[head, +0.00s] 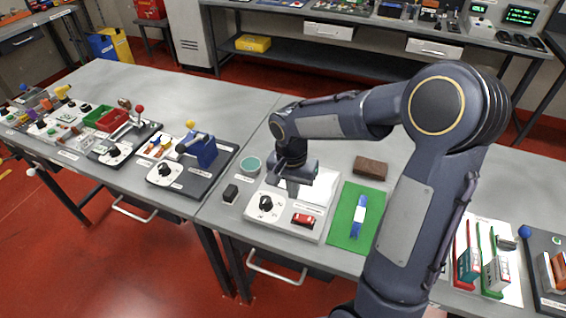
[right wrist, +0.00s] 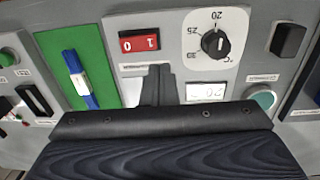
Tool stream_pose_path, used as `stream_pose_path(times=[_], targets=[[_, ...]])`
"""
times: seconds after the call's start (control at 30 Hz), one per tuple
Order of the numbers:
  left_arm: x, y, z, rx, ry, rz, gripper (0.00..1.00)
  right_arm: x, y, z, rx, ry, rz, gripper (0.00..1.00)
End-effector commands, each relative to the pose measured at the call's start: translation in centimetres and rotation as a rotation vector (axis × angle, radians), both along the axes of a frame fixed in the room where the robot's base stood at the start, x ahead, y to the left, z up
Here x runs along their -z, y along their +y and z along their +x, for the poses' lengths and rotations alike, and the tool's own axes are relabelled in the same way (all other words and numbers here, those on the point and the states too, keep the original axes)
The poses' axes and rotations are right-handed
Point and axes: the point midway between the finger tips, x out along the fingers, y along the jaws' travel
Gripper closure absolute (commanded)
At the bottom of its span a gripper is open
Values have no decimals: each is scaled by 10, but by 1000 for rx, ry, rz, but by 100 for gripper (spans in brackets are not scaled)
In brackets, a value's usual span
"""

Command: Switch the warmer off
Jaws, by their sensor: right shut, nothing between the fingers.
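The warmer (head: 282,227) is a light grey panel on the bench with a black dial (head: 266,203) on a white plate and a red rocker switch (head: 303,220) at its front right. In the right wrist view the switch (right wrist: 139,41) bears 1 and 0 marks; which side is pressed I cannot tell. The dial (right wrist: 215,43) and a small lit display (right wrist: 206,90) show beside it. My right gripper (head: 292,187) is shut and empty over the back part of the panel. Its fingers (right wrist: 159,72) point toward the switch, apart from it. My left gripper is not in view.
A green mat (head: 345,232) with a blue-and-white strap (head: 358,215) lies right of the warmer. A teal round dish (head: 250,165) and a black block (head: 230,193) stand left. A brown block (head: 370,167) lies behind. Other panels crowd the left bench.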

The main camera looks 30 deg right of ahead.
Motion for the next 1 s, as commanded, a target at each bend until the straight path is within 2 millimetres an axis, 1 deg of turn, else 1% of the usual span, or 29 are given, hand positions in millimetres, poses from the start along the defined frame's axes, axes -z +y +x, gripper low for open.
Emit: stream_pose_path(times=[0.03, 0.2, 0.3, 0.4, 0.5, 0.6, 1.0], targets=[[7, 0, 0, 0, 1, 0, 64, -11, 3, 4, -2, -13, 1, 100], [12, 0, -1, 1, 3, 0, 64, -48, 8, 9, -2, -11, 2, 100], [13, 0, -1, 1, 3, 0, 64, -66, 11, 11, -3, -9, 2, 100], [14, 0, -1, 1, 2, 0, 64, -78, 12, 13, -3, -7, 1, 100], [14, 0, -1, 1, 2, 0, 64, -86, 13, 14, -3, -5, 2, 100], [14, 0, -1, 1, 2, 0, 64, -89, 13, 14, -3, -4, 1, 100], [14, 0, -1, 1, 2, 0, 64, -89, 13, 14, -2, -4, 2, 100]])
